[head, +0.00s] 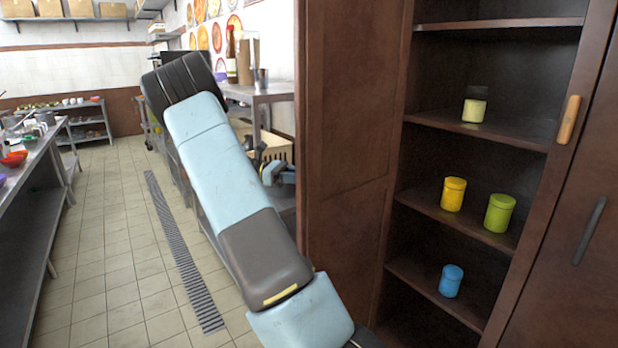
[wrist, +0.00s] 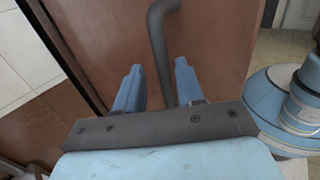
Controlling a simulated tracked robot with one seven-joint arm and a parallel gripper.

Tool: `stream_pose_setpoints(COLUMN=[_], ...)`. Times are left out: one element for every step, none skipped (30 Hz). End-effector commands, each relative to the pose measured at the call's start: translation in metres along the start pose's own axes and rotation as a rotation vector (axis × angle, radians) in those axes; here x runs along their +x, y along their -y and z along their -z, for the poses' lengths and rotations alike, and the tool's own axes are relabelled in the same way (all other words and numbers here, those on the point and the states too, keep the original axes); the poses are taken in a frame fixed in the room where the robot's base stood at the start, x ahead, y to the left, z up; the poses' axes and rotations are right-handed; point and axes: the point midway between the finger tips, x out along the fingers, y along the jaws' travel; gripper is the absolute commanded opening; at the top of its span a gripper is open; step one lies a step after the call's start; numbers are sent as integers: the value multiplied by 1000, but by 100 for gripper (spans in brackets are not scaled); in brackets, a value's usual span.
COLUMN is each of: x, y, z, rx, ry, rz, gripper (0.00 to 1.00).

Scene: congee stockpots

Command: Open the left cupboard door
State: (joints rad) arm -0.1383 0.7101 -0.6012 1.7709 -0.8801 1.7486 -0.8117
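The left cupboard door (head: 345,130) is a brown panel standing swung out at the left of the cupboard, so the shelves behind it show in the head view. In the wrist view the brown door face (wrist: 225,45) fills the middle, with a dark bar handle (wrist: 160,45) on it. My gripper (wrist: 158,82) has its two blue fingers apart, one on each side of the handle; a gap shows on both sides. In the head view my gripper (head: 275,172) is partly hidden behind my arm, at the door's outer side.
The open cupboard shelves (head: 430,203) hold a yellow jar (head: 453,194), a green jar (head: 499,212), a blue jar (head: 451,280) and a pale jar (head: 474,110). A closed right door (head: 570,280) has a dark handle (head: 590,230). Tiled floor (head: 110,250) lies clear at left.

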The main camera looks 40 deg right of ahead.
Motion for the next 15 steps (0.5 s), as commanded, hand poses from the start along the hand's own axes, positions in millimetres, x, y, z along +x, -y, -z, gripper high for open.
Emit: stream_pose_setpoints(x=[-10, -16, -24, -30, -36, -44, -50, -56, -64, -70, -75, -82, -87, -91, -97], y=[0, 0, 0, 0, 0, 0, 0, 0, 0, 0, 0, 0, 0, 1, 1], z=[1, 1, 1, 1, 1, 1, 1, 1, 1, 1, 1, 1, 1, 2, 2], rx=[1, 0, 0, 0, 0, 1, 1, 1, 1, 1, 1, 0, 1, 0, 1], ry=[-1, 0, 0, -1, 0, 0, 0, 0, 0, -1, -1, 0, 0, 0, 0], rz=[-3, -2, -2, -2, -2, -3, -3, -4, -3, -4, -3, -3, -4, -4, -4], gripper=[38, 38, 38, 38, 38, 38, 38, 38, 38, 38, 38, 38, 38, 38, 38])
